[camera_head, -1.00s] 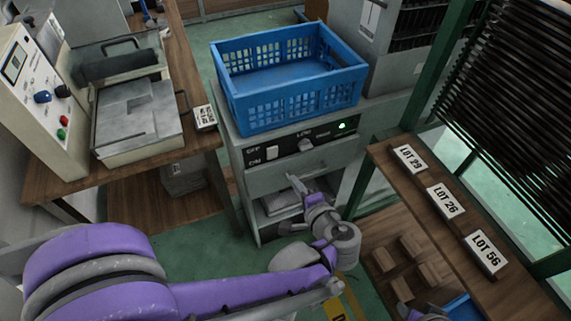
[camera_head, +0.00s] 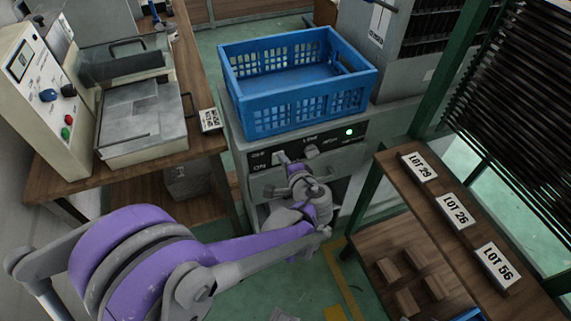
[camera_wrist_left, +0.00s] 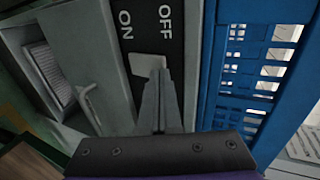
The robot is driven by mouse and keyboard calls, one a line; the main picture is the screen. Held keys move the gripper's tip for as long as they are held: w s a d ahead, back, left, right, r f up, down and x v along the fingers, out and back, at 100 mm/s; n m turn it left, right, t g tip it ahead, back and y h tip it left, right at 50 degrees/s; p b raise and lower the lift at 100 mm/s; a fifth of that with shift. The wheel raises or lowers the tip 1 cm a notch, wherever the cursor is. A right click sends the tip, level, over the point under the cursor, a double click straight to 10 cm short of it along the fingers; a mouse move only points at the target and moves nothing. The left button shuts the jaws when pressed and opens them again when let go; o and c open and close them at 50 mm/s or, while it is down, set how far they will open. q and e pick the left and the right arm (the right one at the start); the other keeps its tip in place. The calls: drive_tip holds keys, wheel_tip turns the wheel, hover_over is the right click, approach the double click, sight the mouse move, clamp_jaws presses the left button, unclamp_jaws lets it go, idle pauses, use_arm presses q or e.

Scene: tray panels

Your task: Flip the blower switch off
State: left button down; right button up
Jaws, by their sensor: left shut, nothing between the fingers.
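The blower switch (camera_wrist_left: 147,64) is a pale rocker on a black panel (camera_wrist_left: 145,20) lettered OFF and ON, seen in the left wrist view. I cannot tell which way it is tilted. A green lamp (camera_head: 349,132) on the same panel is lit in the head view. My left gripper (camera_wrist_left: 158,76) is shut and empty, its fingertips over the lower right part of the switch. I cannot tell whether they touch it. My right gripper does not show.
A blue crate (camera_head: 300,103) stands on the cabinet above the panel. A drawer handle (camera_wrist_left: 88,98) is below the panel. A bench (camera_head: 215,143) stands left, and a shelf with lot cards (camera_head: 456,208) stands right.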

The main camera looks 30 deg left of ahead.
use_arm(q)
drive_tip(key=shift+w+a+r+g+h+p, duration=0.5)
drive_tip(key=shift+a+r+h+p, duration=0.15)
drive_tip(key=shift+p, duration=0.55)
drive_tip(key=shift+d+f, duration=0.1)
drive_tip(key=shift+f, duration=0.15)
drive_tip(key=shift+r, duration=0.1)
drive_tip(key=shift+r+p, duration=0.4)
drive_tip(key=shift+r, duration=0.3)
drive_tip(key=shift+s, duration=0.1)
